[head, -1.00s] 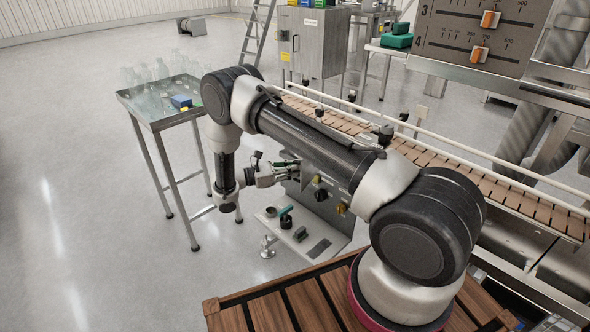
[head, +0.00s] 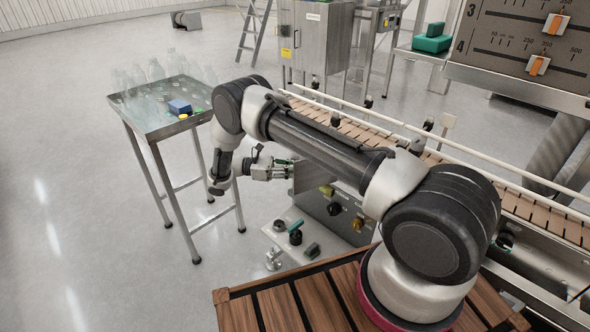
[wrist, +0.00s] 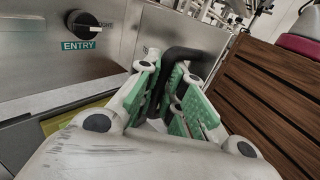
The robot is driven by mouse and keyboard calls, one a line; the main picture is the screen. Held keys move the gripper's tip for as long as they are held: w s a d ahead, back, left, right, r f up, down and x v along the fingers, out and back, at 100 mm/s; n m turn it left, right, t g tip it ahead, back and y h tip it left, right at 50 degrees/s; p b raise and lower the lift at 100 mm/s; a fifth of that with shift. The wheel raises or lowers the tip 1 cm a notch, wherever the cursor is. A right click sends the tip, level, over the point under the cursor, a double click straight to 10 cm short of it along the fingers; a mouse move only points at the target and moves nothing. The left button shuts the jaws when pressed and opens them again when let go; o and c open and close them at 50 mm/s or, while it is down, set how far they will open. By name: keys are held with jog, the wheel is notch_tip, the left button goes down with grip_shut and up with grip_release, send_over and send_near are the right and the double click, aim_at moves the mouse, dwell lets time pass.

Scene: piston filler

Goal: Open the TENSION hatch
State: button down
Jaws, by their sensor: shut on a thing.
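My gripper (wrist: 172,92) is shut on a black bent handle (wrist: 183,58), which stands between its green finger pads in the wrist view. In the head view, my gripper (head: 290,169) is at the near left end of the conveyor's grey metal cabinet (head: 312,195). I take the handle to be the TENSION hatch's, but no TENSION label is readable. The hatch's outline and how far it is open cannot be made out, as the gripper and arm cover that area.
A black knob (wrist: 88,21) above an ENTRY label (wrist: 80,45) is on the metal face. A low plate (head: 318,246) with a green-topped handle (head: 296,228) lies below the gripper. A bottle table (head: 150,122) stands left. The slatted conveyor (head: 440,160) runs right.

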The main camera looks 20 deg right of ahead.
jog(key=shift+w+r, duration=0.1)
jog(key=shift+r, duration=0.05)
jog(key=c, duration=1.5)
grip_release()
